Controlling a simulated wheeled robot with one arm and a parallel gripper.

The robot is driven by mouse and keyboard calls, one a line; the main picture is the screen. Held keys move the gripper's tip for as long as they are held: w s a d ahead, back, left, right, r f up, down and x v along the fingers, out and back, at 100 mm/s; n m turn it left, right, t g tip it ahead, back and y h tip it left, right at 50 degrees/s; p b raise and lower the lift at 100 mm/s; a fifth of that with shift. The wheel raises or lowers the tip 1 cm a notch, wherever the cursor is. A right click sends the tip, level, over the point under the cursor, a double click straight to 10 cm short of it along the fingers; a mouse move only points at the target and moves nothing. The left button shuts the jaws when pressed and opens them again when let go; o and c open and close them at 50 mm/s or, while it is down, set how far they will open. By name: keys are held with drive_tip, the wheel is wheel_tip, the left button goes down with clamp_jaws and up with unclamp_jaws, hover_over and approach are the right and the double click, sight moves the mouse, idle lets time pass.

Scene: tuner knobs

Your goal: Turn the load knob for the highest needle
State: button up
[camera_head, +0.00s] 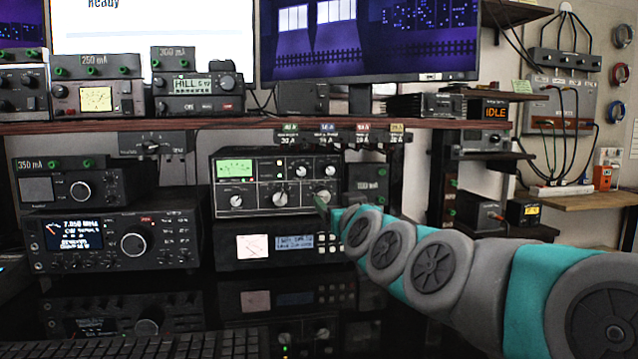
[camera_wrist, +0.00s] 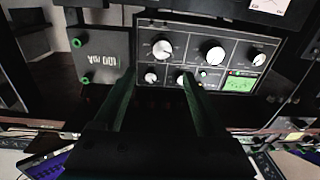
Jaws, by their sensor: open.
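Three large knobs line the lower row: left (camera_head: 236,200), middle (camera_head: 280,197) and right (camera_head: 323,197). Knob labels are unreadable. The wrist view shows the tuner upside down, with the right knob (camera_wrist: 162,50) beyond and between the fingers, and the meter (camera_wrist: 240,85) to the right. My gripper (camera_wrist: 157,86) is open and empty, its fingers pointing at the panel, apart from the knob.
A unit with a cream meter and blue display (camera_head: 285,246) sits under the tuner. A radio (camera_head: 115,240) stands at left. A box with green terminals (camera_head: 367,185) stands right of the tuner. The shelf (camera_head: 230,124) runs above, with small tags hanging below it.

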sight(324, 196)
drive_tip(key=shift+n, duration=0.9)
drive_tip(key=x, duration=0.2)
drive_tip(key=p+x, duration=0.1)
drive_tip(key=x, duration=0.1)
drive_tip(key=f+x, duration=0.1)
drive_tip(key=x, duration=0.1)
drive_tip(key=shift+w+a+r+p, duration=0.1)
drive_tip(key=shift+w+a+p, duration=0.15)
drive_tip(key=shift+p, duration=0.15)
drive_tip(key=shift+w+a, duration=0.2)
drive_tip(key=shift+w, duration=0.4)
clamp_jaws()
